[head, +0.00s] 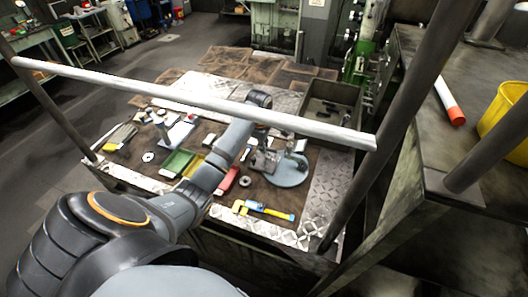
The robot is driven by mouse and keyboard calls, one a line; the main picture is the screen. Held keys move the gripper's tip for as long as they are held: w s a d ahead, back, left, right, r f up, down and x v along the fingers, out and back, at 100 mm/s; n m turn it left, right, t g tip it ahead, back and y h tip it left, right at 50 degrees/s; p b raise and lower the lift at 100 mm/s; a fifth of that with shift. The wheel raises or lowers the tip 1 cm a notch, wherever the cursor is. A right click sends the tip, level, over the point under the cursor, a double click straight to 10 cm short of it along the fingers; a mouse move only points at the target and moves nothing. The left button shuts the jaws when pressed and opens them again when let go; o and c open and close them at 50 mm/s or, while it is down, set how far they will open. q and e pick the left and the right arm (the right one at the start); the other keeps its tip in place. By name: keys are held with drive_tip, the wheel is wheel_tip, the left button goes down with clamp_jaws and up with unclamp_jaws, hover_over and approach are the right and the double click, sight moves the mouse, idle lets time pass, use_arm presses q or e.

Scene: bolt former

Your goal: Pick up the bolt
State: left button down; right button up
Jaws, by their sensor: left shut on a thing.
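My left arm reaches in from the lower left over the brown worktable (225,200). My left gripper (264,160) is at its far end, low over the table beside a round grey plate (288,176). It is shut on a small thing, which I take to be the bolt. The bolt is too small and too covered by the gripper to make out clearly. My right gripper is not in view.
A white bar (190,97) crosses above the table between dark posts. A yellow bucket (508,120) stands at right.

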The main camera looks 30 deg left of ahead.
use_arm(q)
drive_tip(key=s+d+r+p, duration=0.1)
drive_tip(key=s+d+r, duration=0.5)
drive_tip(key=s, duration=0.3)
drive_tip(key=shift+s+r, duration=0.15)
drive_tip(key=shift+s, duration=0.05)
drive_tip(key=shift+w, duration=0.1)
